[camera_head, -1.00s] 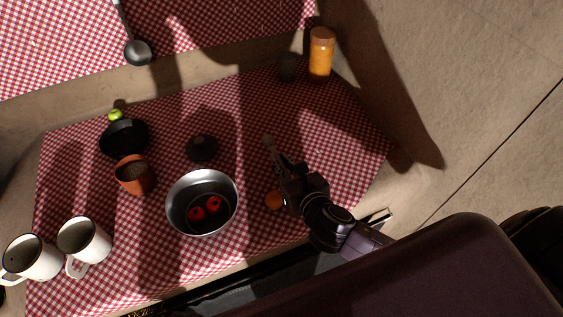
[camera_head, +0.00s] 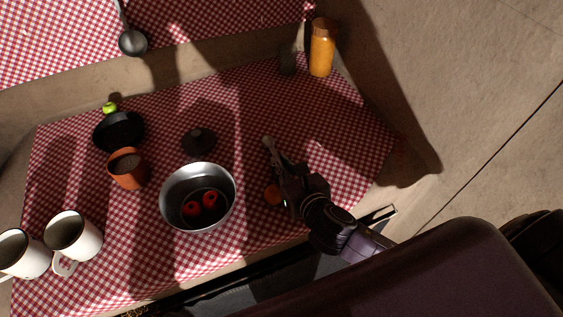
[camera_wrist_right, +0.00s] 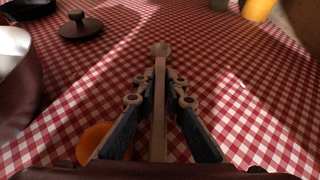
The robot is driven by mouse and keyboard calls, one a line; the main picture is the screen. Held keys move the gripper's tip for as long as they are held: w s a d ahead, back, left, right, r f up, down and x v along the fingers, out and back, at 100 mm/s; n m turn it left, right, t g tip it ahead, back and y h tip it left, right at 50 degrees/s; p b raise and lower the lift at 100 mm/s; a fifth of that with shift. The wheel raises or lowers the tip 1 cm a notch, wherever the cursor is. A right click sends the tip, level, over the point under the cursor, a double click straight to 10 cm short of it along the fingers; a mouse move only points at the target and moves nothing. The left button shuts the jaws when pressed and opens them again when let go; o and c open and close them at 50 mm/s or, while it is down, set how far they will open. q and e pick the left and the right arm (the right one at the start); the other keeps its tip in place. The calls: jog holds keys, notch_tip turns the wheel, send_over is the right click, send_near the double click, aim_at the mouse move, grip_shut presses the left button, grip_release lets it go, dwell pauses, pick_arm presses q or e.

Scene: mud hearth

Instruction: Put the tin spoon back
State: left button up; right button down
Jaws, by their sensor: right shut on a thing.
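My right gripper (camera_head: 279,166) is over the right part of the checked cloth. It is shut on the tin spoon (camera_head: 267,142), a long thin thing with a small rounded end that points away from me. In the right wrist view the spoon (camera_wrist_right: 160,90) runs lengthwise between the two fingers (camera_wrist_right: 160,97), its rounded end past the fingertips. I cannot tell how high it is above the cloth. My left gripper is not in view.
An orange fruit (camera_head: 271,195) lies close beside my right gripper. A steel pan (camera_head: 180,220) with red fruit stands left of it, a dark lid (camera_head: 198,141) behind. A dark ladle (camera_head: 132,42) is on the upper cloth. An orange jar (camera_head: 322,50) stands at the back right.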

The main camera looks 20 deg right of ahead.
jog(key=shift+f, duration=0.55)
jog(key=c, duration=1.9)
grip_release()
jog(key=shift+s, duration=0.1)
jog(key=v, duration=1.2)
jog(key=shift+d, duration=0.1)
